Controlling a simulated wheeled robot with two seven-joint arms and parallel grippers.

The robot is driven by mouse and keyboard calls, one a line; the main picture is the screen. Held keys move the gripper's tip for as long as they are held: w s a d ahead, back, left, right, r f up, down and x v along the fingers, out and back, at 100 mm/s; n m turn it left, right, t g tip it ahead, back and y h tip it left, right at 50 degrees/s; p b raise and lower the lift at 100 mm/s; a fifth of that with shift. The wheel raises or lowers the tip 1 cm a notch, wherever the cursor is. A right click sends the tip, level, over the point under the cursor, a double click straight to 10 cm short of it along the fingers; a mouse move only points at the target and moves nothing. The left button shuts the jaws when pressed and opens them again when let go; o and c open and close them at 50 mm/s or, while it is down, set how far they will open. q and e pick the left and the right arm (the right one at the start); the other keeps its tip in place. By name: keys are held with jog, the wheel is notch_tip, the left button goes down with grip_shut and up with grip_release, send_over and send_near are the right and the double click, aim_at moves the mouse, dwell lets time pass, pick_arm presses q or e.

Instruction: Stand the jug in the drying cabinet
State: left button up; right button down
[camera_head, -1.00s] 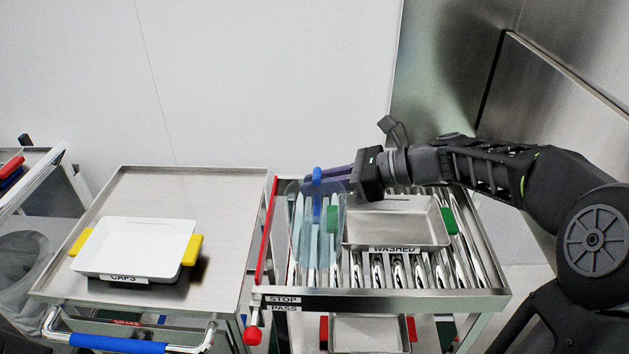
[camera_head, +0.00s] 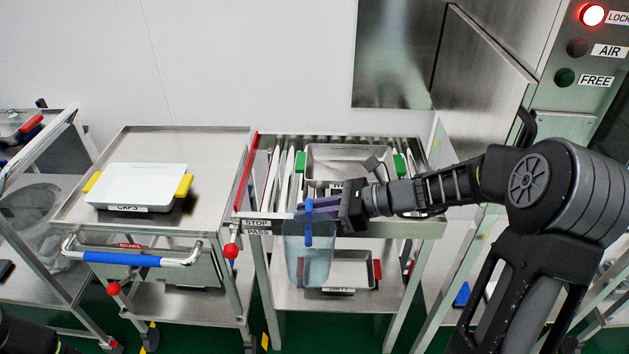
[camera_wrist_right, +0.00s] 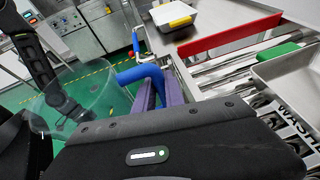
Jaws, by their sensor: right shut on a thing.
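The jug (camera_head: 312,262) is a clear bluish vessel with a blue handle. It hangs upright in front of the roller table's front edge. My right gripper (camera_head: 318,208) is shut on the blue handle, and the handle shows between purple fingers in the right wrist view (camera_wrist_right: 150,78). The jug's clear body (camera_wrist_right: 75,100) is at the left of that view. The steel cabinet (camera_head: 490,60) at the right may be the drying cabinet; its inside is not seen. My left gripper is not in view.
A roller table (camera_head: 400,228) holds a steel tray with green handles (camera_head: 345,160). A red-handled tray (camera_head: 350,272) sits on its lower shelf. A cart (camera_head: 215,150) with a white CAPS tray (camera_head: 140,185) stands left. A panel's red LOCK lamp (camera_head: 592,15) is lit.

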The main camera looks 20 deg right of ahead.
jog(key=shift+m, duration=0.3)
jog(key=s+f+p, duration=0.1)
jog(key=f, duration=0.2)
jog(key=s+a+f+p, duration=0.1)
jog(key=s+f, duration=0.1)
jog(key=f, duration=0.1)
jog(key=s+a+f+p, duration=0.1)
jog(key=f, duration=0.2)
jog(key=shift+s+a+p, duration=0.25)
jog(key=shift+s+p, duration=0.05)
jog(key=shift+p, duration=0.05)
jog(key=shift+s+a+f+h, duration=0.1)
jog(key=shift+s+f+h, duration=0.1)
jog(key=shift+f+h, duration=0.15)
jog(key=shift+w+a, duration=0.1)
